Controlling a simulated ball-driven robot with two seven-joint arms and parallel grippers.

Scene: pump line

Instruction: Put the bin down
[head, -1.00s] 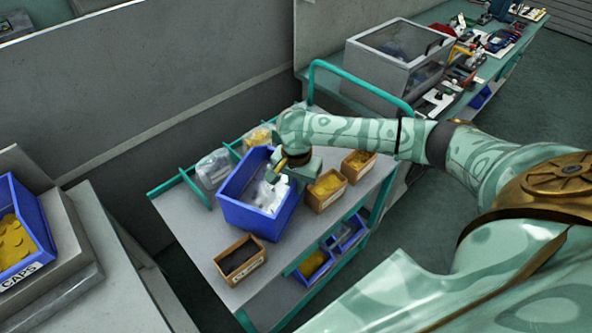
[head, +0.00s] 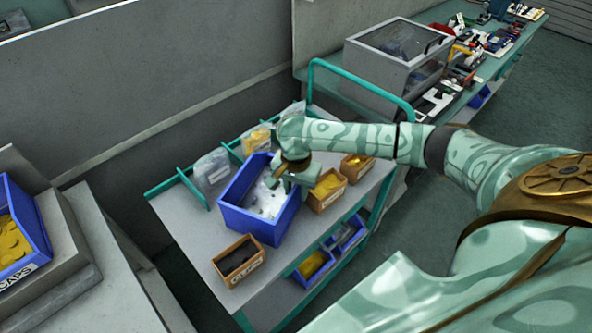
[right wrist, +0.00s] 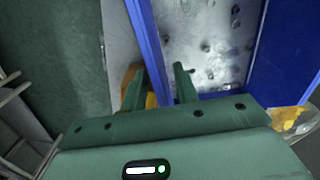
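The blue bin (head: 250,225), with pale, whitish contents, sits level on the grey top of the cart (head: 196,232). My right gripper (head: 287,183) is at the bin's right-hand wall in the head view. In the right wrist view the blue wall runs between the two fingers of the gripper (right wrist: 158,88). The fingers stand apart, with a gap visible beside the wall, so the gripper looks open around it. The bin (right wrist: 285,50) fills the right of that view. My left gripper is not in view.
Small cardboard boxes stand close by: a dark-filled one (head: 238,262) in front and a yellow-filled one (head: 326,192) at right. Clear bags (head: 212,172) lie behind teal dividers. A teal handle (head: 360,75) rises at the cart's far end. A blue CAPS bin (head: 38,235) is at left.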

